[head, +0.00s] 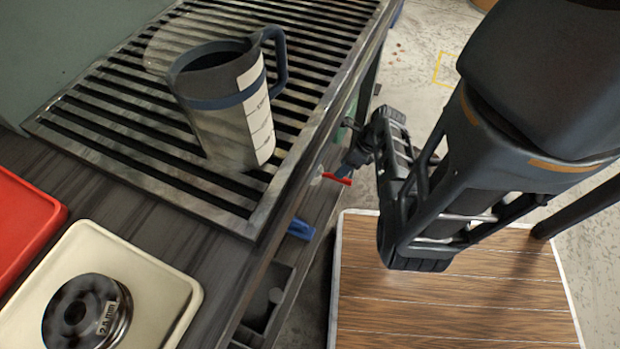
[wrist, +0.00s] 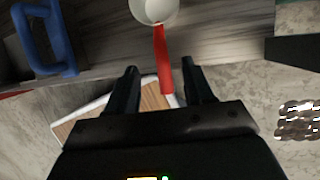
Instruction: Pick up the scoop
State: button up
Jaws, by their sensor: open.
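The scoop has a pale round bowl (wrist: 154,9) and a straight red handle (wrist: 163,60). In the wrist view the bowl is at the top edge, partly cut off, and the handle points down toward me. In the head view only the red handle (head: 337,180) shows clearly, sticking out past the side of the bench at a lower level. My gripper (wrist: 160,68) is open, and the handle's end lies between its two fingertips in the picture. I cannot tell whether either finger touches it. In the head view my gripper is beside the bench, close to the handle.
A measuring jug (head: 222,105) stands on the slatted rack (head: 120,150). A cream tray (head: 165,262) holds a dark spool (head: 86,312); a red tray (head: 25,220) is at the left. A blue handled item (wrist: 40,38) is left of the scoop. A wooden platform (head: 450,305) lies below.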

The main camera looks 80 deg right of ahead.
aim_at(333, 177)
jog(key=b+x, duration=0.4)
jog(key=x, duration=0.3)
jog(key=shift+w+d+f, duration=0.1)
jog(key=shift+f, duration=0.25)
jog(key=shift+r, duration=0.1)
grip_shut()
